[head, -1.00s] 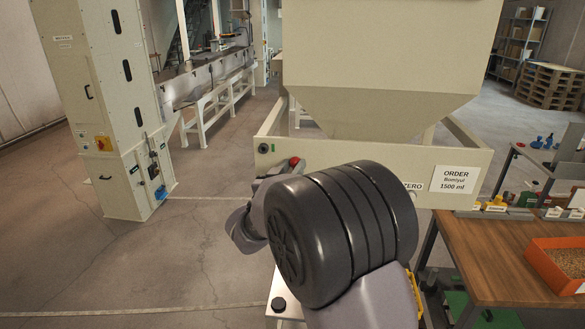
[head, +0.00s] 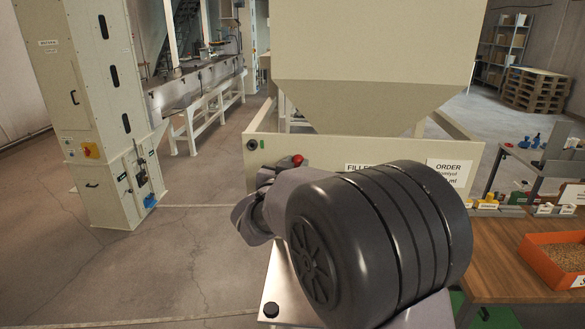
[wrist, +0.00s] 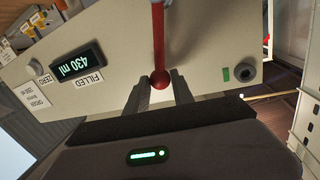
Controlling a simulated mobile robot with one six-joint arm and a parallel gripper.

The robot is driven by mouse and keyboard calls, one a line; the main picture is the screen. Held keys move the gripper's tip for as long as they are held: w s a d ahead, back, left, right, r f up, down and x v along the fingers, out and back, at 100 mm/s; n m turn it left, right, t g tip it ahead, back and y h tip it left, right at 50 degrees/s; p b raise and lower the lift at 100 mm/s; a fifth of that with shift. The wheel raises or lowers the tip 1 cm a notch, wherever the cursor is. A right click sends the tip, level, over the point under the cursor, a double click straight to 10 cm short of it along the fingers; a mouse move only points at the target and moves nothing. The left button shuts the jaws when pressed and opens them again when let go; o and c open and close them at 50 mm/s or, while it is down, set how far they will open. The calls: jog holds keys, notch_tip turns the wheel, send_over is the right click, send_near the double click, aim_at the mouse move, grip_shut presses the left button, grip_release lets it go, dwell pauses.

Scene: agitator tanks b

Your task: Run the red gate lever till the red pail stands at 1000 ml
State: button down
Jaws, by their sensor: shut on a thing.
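The red gate lever shows in the wrist view as a red rod (wrist: 158,35) ending in a round red knob (wrist: 161,80). My gripper (wrist: 160,88) has its two dark fingers on either side of the knob and is shut on it. The head view shows the red knob (head: 297,160) in front of the hopper's beige front panel; my arm hides most of the gripper there. The FILLED display (wrist: 77,64) reads 430 ml, upside down in the wrist view. The red pail is not visible in either view.
A beige hopper (head: 375,105) stands above the panel (head: 320,148). An order card (head: 450,172) is partly covered by my arm. A wooden table (head: 510,262) with an orange tray of grain (head: 530,252) is at the right. Open floor (head: 150,260) lies at the left.

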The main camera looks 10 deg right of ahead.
jog(key=c, duration=1.1)
grip_release()
jog(key=p+v, duration=0.1)
jog(key=v, duration=1.6)
jog(key=shift+s+a, duration=0.1)
jog(key=shift+s, duration=0.1)
